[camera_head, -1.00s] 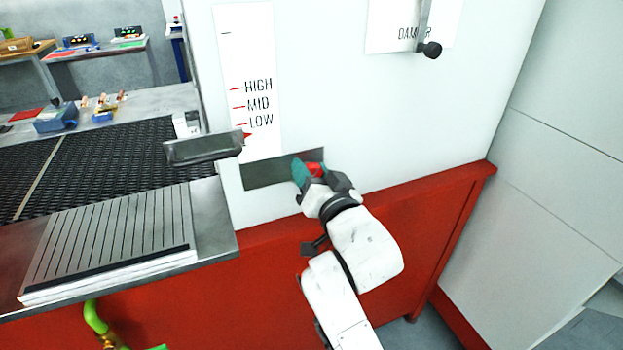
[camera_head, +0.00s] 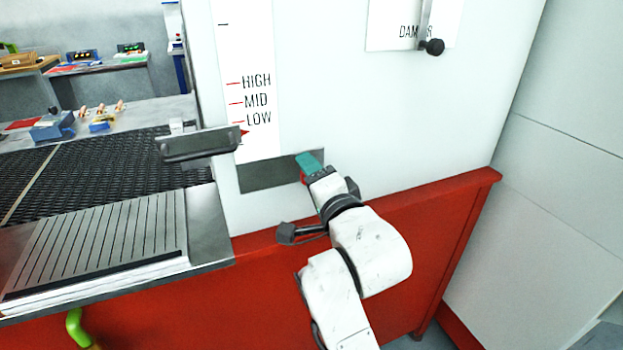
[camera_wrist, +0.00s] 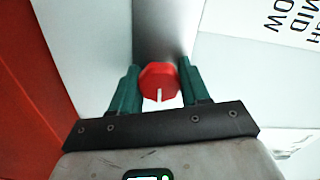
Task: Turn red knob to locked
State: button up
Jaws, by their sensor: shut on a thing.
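The red knob (camera_wrist: 158,78) sits between the two green fingers of my gripper (camera_wrist: 157,88) in the wrist view. A white pointer mark on the knob points toward the gripper's palm in that view. In the head view my gripper (camera_head: 308,165) is at the right part of a grey plate (camera_head: 265,176) on the white panel. Only a sliver of red shows there beside the green finger; the rest of the knob is hidden. My gripper is shut on the knob. No locked label is readable in either view.
A dark handle (camera_head: 198,145) juts out left of the plate, beside a HIGH, MID, LOW scale (camera_head: 248,70). A damper lever (camera_head: 432,47) hangs above right. A red ledge (camera_head: 400,205) runs below. A black mesh belt (camera_head: 110,180) lies at left.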

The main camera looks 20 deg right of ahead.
jog(key=shift+m, duration=0.5)
jog(key=o, duration=1.1)
jog(key=shift+c, duration=0.2)
jog(key=s+b, duration=0.1)
jog(key=s, duration=0.9)
jog(key=shift+s, duration=0.4)
